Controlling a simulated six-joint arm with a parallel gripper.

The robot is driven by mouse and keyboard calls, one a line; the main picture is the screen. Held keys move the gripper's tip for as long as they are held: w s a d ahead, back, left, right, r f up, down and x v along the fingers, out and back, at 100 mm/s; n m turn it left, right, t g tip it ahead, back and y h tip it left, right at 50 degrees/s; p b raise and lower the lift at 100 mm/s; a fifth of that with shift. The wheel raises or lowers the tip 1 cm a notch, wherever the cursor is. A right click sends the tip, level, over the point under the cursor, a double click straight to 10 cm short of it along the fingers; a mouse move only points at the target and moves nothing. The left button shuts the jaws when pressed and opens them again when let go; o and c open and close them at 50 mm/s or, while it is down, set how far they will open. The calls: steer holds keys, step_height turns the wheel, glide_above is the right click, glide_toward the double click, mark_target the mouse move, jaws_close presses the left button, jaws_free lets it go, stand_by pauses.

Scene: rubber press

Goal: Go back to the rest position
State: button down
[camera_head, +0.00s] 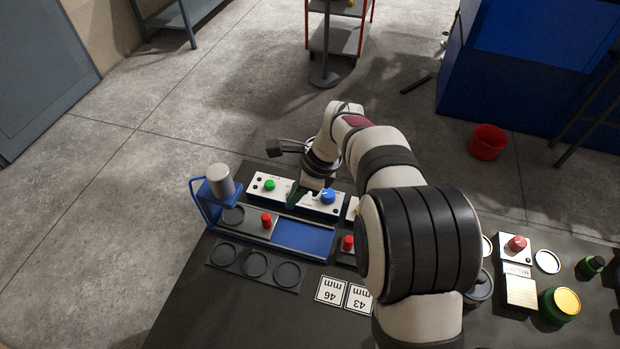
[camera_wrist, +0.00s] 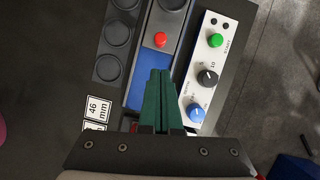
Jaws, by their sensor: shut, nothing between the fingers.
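My gripper (camera_head: 294,197) reaches over the press's control panel (camera_head: 258,190) in the head view, its dark fingertips between the green button (camera_head: 270,185) and the blue knob (camera_head: 328,196). In the wrist view my gripper (camera_wrist: 160,72) shows two green fingers closed together with nothing between them. They point past the blue slide plate (camera_wrist: 152,64) and beside the panel, which carries a green button (camera_wrist: 215,40), a black dial (camera_wrist: 207,77) and a blue knob (camera_wrist: 195,112). Whether the fingers touch anything is unclear.
The press (camera_head: 219,182) with its grey cylinder stands at the left end. A tray with three round recesses (camera_head: 256,264) and number cards (camera_head: 331,291) lie in front. Red buttons (camera_head: 266,220) stand nearby. A green-yellow jar (camera_head: 562,304) is far right.

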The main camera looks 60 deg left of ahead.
steer(key=w+d+r+t, duration=0.1)
steer(key=w+d+r, duration=0.5)
steer(key=w+d, duration=0.3)
steer(key=w+d+r+t, duration=0.1)
steer(key=d+r, duration=0.2)
steer(key=d, duration=0.6)
steer(key=w+d+r, duration=0.1)
steer(key=d+r, duration=0.2)
steer(key=d, duration=0.6)
steer(key=s+d+f, duration=0.1)
steer(key=s+d, duration=0.4)
steer(key=d, duration=0.4)
steer(key=s+d+f+n+t, duration=0.1)
steer(key=s+d, duration=0.5)
steer(key=d, duration=0.3)
steer(key=shift+h, duration=0.3)
